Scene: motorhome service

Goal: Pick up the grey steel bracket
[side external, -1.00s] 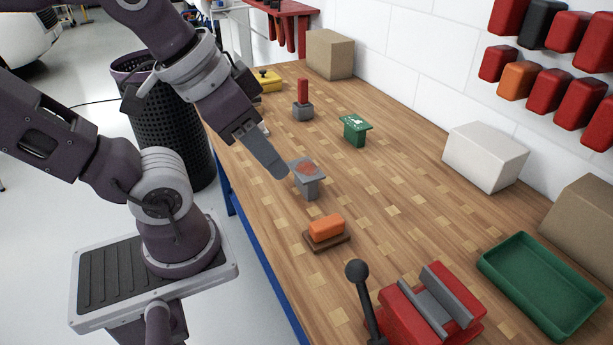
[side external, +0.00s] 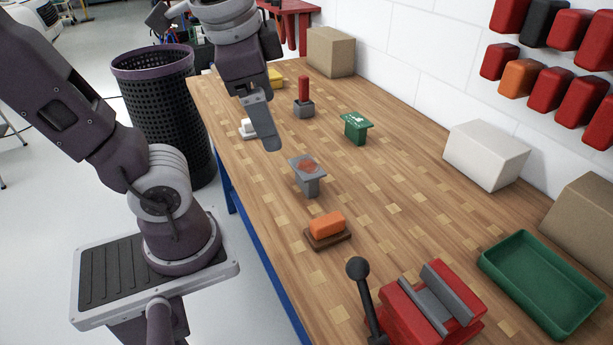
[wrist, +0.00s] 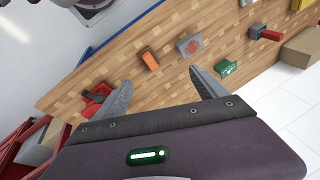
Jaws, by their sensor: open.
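The grey steel bracket (side external: 309,184) stands upright on the wooden bench, with a flat top plate that has a reddish patch. In the wrist view the bracket (wrist: 188,47) lies beyond the fingers, above the right one. My gripper (side external: 268,142) is above the bench, behind and left of the bracket in the side view, and apart from it. In the wrist view my gripper (wrist: 162,88) has its two fingers spread wide with nothing between them. In the side view one finger hides the other.
Nearby on the bench (side external: 400,235) are an orange block on a brown base (side external: 327,226), a green stand (side external: 356,128) and a red-handled grey piece (side external: 303,103). A red vise (side external: 400,318), a green tray (side external: 530,300) and a white box (side external: 485,155) stand farther off.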

